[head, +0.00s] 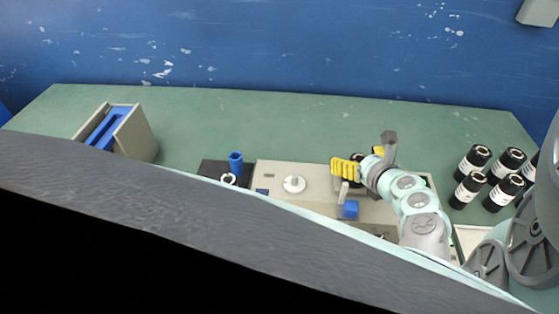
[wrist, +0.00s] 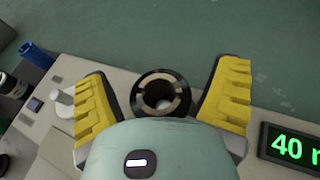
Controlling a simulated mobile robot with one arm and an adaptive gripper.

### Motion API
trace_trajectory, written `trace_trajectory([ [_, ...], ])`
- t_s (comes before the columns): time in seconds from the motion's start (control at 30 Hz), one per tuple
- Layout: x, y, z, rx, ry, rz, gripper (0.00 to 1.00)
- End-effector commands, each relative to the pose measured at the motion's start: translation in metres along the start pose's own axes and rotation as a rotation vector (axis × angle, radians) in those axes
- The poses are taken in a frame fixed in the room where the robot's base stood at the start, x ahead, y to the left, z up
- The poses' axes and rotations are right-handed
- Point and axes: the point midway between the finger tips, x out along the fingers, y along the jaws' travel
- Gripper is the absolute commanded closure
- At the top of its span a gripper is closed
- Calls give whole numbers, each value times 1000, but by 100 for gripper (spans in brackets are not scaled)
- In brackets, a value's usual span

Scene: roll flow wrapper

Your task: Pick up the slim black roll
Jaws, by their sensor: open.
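A black roll with a tan, notched core (wrist: 161,93) shows in the wrist view, end-on, on the beige machine. My gripper (wrist: 164,78) is open, with one yellow finger on each side of the roll. Gaps show between the fingers and the roll, and my gripper's pale body hides the roll's near side. In the head view, my gripper (head: 361,160) is over the right part of the machine, and only a dark bit of the roll shows between the fingers.
The beige machine (head: 272,172) carries a white knob (head: 294,184) and a blue block (head: 350,209). A green-lit display (wrist: 292,147) is at the right in the wrist view. Several black cylinders with white labels (head: 469,189) stand at the right. A grey-and-blue holder (head: 137,133) is at the left.

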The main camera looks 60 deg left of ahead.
Motion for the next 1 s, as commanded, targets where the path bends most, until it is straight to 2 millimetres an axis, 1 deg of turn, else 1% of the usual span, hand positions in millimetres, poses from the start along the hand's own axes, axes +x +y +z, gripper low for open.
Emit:
trace_trajectory([
  [0.07,0,1,0,-1,0,3,13],
  [0.1,0,1,0,-1,0,3,14],
  [0.9,0,0,0,1,-1,1,97],
  [0.93,0,0,0,1,-1,1,99],
  [1.0,0,0,0,1,-1,0,99],
])
